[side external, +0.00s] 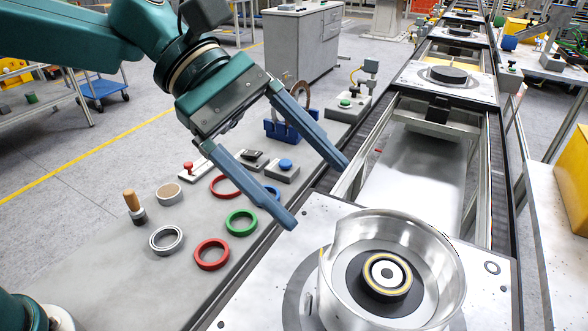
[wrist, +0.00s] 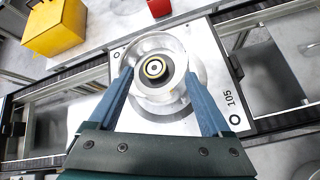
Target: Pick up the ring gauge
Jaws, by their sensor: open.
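Several rings lie flat on the grey bench in the side view: a silver ring (side external: 166,239), a green ring (side external: 241,222), a red ring (side external: 211,254) and another red ring (side external: 225,186). I cannot tell for sure which is the ring gauge. My gripper (side external: 318,194) is open and empty, above and to the right of these rings, near the bench and pallet edges. In the wrist view its fingers (wrist: 158,76) spread across a round metal housing (wrist: 156,68). The housing also shows in the side view (side external: 440,262), on a pallet (side external: 480,295).
A wooden-handled tool (side external: 134,207) stands by the silver ring. A blue stand (side external: 285,131) holds an upright ring (side external: 303,92) behind my gripper. The conveyor rail (side external: 507,190) runs along the right. A yellow box (wrist: 55,27) shows in the wrist view.

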